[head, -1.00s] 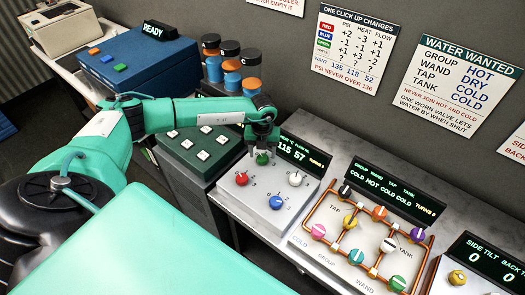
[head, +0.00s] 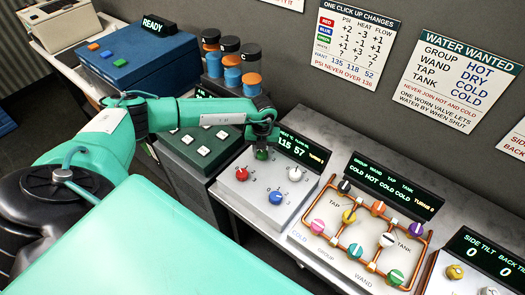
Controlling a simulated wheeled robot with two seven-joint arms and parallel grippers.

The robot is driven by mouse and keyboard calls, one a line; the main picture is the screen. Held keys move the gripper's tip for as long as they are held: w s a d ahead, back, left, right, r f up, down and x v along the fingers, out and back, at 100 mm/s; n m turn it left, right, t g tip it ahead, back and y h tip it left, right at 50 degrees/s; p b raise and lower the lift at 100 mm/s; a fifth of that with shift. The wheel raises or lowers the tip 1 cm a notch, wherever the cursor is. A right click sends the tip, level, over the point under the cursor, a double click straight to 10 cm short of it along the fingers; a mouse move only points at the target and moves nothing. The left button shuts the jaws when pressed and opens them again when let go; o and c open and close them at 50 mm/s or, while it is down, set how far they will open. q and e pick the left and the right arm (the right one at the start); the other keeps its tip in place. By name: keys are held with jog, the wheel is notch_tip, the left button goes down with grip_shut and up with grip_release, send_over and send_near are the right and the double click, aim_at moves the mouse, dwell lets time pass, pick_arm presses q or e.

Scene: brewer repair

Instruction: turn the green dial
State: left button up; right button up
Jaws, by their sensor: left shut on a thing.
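The green dial (head: 262,154) sits at the back of a light grey panel (head: 240,190), below a dark display (head: 302,153) that reads in part "115 57" and "TURNS 0" or similar. My left gripper (head: 262,146) points down over the green dial, and its fingers are shut on it. The fingers hide part of the dial. A red dial (head: 241,174), a white dial (head: 295,174) and a blue dial (head: 275,197) stand apart on the same panel. My right gripper is not in view.
A copper pipe panel (head: 330,240) with several coloured knobs stands to the right. A dark green box with white buttons (head: 203,150) is to the left. Wall signs (head: 355,45) hang above.

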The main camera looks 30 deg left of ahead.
pick_arm(q)
jog(key=shift+f+m+b, duration=0.1)
jog(key=shift+m+b, duration=0.2)
jog(key=shift+b, duration=0.2)
jog(key=m+b, duration=1.3)
jog(key=b, duration=0.3)
jog(key=shift+m, duration=0.4)
jog(key=shift+r+m+b, duration=0.2)
jog(key=shift+m+b, duration=1.25)
jog(key=shift+m, duration=0.15)
jog(key=o, duration=1)
